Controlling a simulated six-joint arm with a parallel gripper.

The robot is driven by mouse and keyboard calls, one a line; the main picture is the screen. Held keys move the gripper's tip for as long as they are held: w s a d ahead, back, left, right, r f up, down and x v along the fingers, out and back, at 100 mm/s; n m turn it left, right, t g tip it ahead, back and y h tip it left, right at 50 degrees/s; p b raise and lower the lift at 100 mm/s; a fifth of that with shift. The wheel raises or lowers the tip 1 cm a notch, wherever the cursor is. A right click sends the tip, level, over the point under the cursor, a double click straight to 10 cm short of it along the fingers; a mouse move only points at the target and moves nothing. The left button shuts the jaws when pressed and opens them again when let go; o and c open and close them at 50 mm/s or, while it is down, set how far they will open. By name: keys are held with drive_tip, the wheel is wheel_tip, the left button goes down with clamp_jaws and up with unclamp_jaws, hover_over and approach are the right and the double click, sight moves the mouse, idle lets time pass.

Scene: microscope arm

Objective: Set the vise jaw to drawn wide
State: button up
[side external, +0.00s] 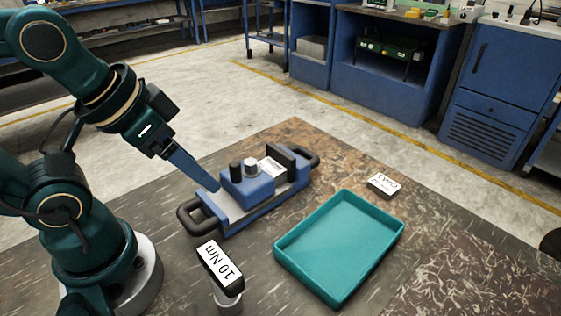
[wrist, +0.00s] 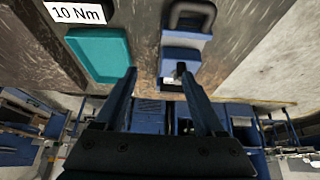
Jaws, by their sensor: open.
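The vise (side external: 238,213) lies on the table, a long blue and grey body with a black loop handle at each end. A blue block (side external: 247,190) with a black knob (side external: 236,170) and a silver knob (side external: 251,167) sits on it. A white marked plate (side external: 271,167) lies between the block and a dark upright plate (side external: 283,158). Which part is the jaw is not certain. My gripper (side external: 215,187) is above the vise's near end, beside the block, apparently not touching. In the wrist view its fingers (wrist: 158,74) are spread and empty, with the vise (wrist: 187,42) beyond the right finger.
A teal tray (side external: 340,245) lies right of the vise. A block marked 10 Nm (side external: 220,266) stands on a round post in front. A small white-topped block marked TWO (side external: 383,184) lies behind the tray. Bare table shows at the lower right.

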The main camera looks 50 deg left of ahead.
drive_tip(key=shift+c, duration=1.1)
drive_tip(key=m+g, duration=0.2)
drive_tip(key=g, duration=0.3)
hover_over(234, 163)
drive_tip(key=shift+w+d+f, duration=0.1)
drive_tip(key=shift+d+f, duration=0.1)
drive_tip(key=shift+f, duration=0.65)
drive_tip(key=shift+a+f+g, duration=0.2)
drive_tip(key=shift+f+g, duration=0.1)
drive_tip(key=shift+f, duration=2.8)
drive_tip(key=shift+c, duration=0.4)
